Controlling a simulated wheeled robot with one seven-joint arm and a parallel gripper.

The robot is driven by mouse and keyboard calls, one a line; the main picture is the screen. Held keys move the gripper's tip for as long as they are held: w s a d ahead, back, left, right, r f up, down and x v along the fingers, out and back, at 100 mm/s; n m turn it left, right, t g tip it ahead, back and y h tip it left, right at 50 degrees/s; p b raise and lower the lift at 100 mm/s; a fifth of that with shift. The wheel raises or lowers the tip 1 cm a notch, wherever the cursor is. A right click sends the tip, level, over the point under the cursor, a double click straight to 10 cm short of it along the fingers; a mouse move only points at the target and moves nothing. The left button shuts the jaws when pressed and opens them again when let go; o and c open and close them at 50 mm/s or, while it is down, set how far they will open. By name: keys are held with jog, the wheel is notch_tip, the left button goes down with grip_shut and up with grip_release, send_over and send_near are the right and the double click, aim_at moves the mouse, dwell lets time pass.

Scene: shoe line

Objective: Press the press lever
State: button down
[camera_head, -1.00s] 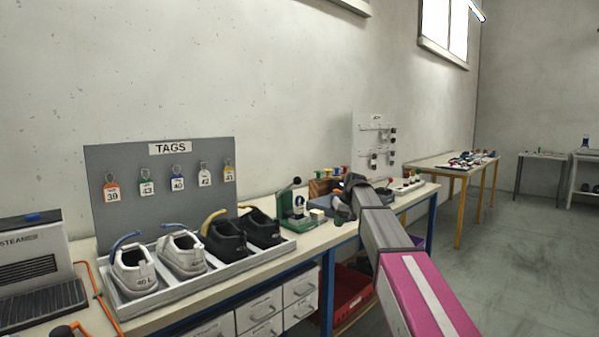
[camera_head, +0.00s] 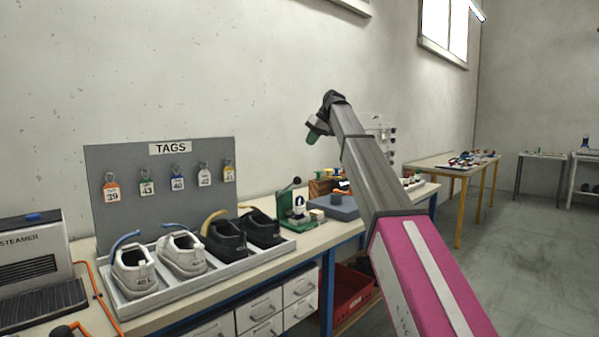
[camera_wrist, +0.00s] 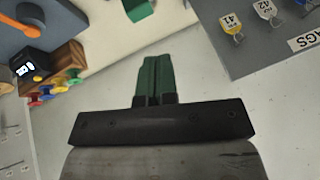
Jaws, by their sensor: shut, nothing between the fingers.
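The press (camera_head: 294,207) is a small green machine on the bench, right of the shoe tray. Its lever (camera_head: 291,187) rises up to the right and ends in a dark ball knob (camera_head: 297,181). My gripper (camera_head: 312,138) is raised in the air above the press and a little to its right, apart from it. Its green fingers (camera_wrist: 155,78) are together and hold nothing. In the wrist view a green part (camera_wrist: 137,8) shows at the top edge, probably the press; the lever cannot be made out there.
A grey tray (camera_head: 290,243) with white and black shoes stands left of the press. Behind it is the grey TAGS board (camera_head: 120,170) with hanging tags. A blue-grey block (camera_head: 343,212) and a wooden rack (camera_head: 322,187) are right of the press. A steamer (camera_head: 35,255) stands far left.

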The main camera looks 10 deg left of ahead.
jog(key=shift+f, duration=0.15)
jog(key=x, duration=0.4)
jog(key=s+x, duration=0.1)
jog(key=x, duration=0.3)
jog(key=d+f+x, duration=0.1)
jog(key=x, duration=0.3)
jog(key=shift+s+d+r, duration=0.1)
jog(key=shift+s+d, duration=0.05)
jog(key=shift+s, duration=0.1)
jog(key=shift+s+f, duration=0.15)
jog(key=shift+f, duration=0.3)
jog(key=shift+s+d+f, duration=0.25)
jog(key=shift+f, duration=0.05)
jog(key=s+d+f+t+y, duration=0.1)
jog(key=f+y, duration=0.1)
jog(key=f, duration=0.3)
jog(key=s+d+f+t+y, duration=0.2)
jog(key=f, duration=0.3)
jog(key=shift+d+n+y, duration=0.3)
jog(key=shift+d+n, duration=0.05)
jog(key=shift+n, duration=0.05)
jog(key=shift+f, duration=0.15)
